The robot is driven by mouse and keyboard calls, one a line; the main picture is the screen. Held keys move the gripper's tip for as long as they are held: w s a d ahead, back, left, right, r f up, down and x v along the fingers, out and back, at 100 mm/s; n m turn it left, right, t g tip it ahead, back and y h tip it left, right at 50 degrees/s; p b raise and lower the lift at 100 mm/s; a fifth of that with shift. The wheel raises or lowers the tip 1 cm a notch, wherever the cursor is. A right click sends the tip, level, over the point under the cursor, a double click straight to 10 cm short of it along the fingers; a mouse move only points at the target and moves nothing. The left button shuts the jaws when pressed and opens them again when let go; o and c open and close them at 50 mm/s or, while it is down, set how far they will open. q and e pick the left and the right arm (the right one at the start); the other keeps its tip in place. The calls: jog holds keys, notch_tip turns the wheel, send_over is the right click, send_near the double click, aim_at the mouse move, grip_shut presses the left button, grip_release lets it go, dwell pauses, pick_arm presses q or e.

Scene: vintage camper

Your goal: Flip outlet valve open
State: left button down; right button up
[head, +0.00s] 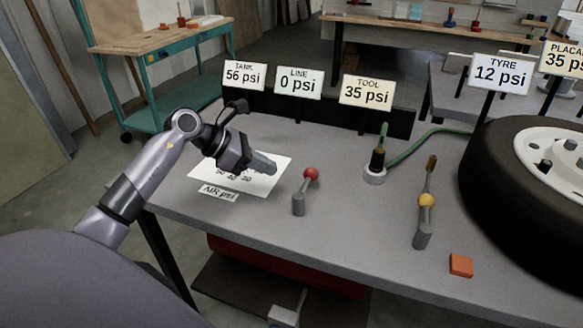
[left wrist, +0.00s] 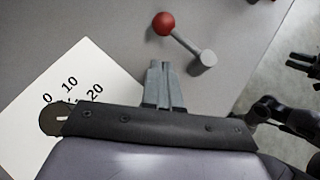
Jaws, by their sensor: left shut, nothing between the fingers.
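My left gripper (head: 266,165) is shut and empty above the white printed sheet on the bench. Its closed fingertips also show in the left wrist view (left wrist: 161,78). A lever valve with a red knob (head: 311,174) on a grey post (head: 298,203) stands just right of the fingers, apart from them. In the left wrist view the red knob (left wrist: 163,23) is ahead of the fingertips. A second lever with a yellow knob (head: 427,201) stands farther right. No label tells which is the outlet valve. Dark parts, perhaps my right arm, show at the left wrist view's right edge; its jaws are unclear.
Signs read TANK 56 psi (head: 244,76), LINE 0 psi (head: 299,83), TOOL 35 psi (head: 367,90) and TYRE 12 psi (head: 499,74). A tyre (head: 485,185) fills the right side. A green hose (head: 410,150) and an orange block (head: 461,265) lie on the bench. Bench around the red lever is clear.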

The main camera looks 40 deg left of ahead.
aim_at(305, 189)
pick_arm(q)
jog(key=w+d+f, duration=0.2)
jog(key=w+d, duration=0.1)
jog(key=shift+w+d+p, duration=0.2)
jog(key=shift+w+p, duration=0.1)
jog(key=shift+p, duration=0.05)
jog(key=shift+w+d+f, duration=0.15)
jog(key=shift+w+d, duration=0.15)
jog(key=shift+w, duration=0.05)
jog(key=shift+d, duration=0.1)
jog(key=shift+w+f, duration=0.1)
